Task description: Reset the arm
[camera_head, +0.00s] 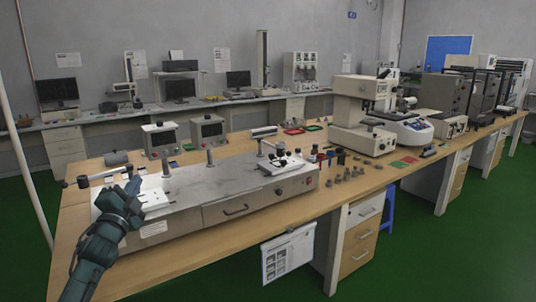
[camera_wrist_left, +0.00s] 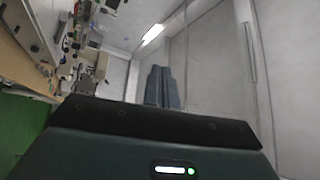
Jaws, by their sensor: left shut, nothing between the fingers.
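My left arm comes in from the lower left of the head view. Its gripper (camera_head: 133,187) is over the left end of the grey metal test bench (camera_head: 225,190), above a white plate there. I cannot tell whether it touches anything. In the left wrist view the two fingers of my left gripper (camera_wrist_left: 162,88) are together and hold nothing. Behind them that view shows pale wall and a ceiling light. My right arm and gripper are in neither view.
The test bench stands on a long wooden table (camera_head: 220,252). Several small parts (camera_head: 342,172) lie right of it. A white microscope-like machine (camera_head: 362,110) stands farther right. Green floor (camera_head: 440,260) is open in front.

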